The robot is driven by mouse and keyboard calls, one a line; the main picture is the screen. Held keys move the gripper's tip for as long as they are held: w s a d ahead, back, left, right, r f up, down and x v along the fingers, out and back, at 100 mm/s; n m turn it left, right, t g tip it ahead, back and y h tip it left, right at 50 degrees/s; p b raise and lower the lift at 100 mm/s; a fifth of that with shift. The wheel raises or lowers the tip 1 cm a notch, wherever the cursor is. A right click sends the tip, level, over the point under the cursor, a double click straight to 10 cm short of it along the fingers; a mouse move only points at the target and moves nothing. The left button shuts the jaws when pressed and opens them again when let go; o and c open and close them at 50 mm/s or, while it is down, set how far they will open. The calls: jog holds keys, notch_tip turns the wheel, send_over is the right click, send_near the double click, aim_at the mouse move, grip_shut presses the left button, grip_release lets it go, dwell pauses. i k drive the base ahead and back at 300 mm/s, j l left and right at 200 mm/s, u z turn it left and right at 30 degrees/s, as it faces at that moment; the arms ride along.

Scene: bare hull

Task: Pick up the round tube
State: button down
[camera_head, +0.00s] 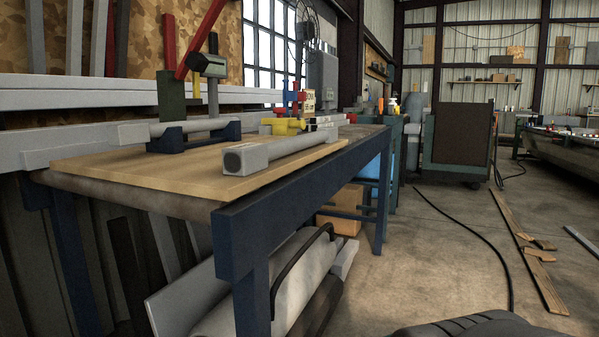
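A grey tube (290,145) lies on the wooden top of the workbench (110,170), near its front edge. Its near end is a square block with a dark round opening; its shaft looks round and runs back to the right. A second grey bar or tube (185,126) lies farther back, resting across dark blue supports (172,141). I cannot tell for sure which one is the round tube. My gripper is not in view.
A yellow tool (283,127) and small red and blue items stand behind the front tube. The bench has a dark blue frame, with a large pale roll and a cardboard box (342,212) beneath. Floor to the right is fairly open, with a black cable (470,232) and wooden planks (525,245).

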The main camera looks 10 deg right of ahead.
aim_at(245, 160)
jog(key=k+j+z, duration=0.15)
jog(key=j+z, duration=0.2)
jog(key=k+j+z, duration=0.15)
jog(key=j+z, duration=0.2)
jog(key=k+j+z, duration=0.2)
jog(key=j+z, duration=0.15)
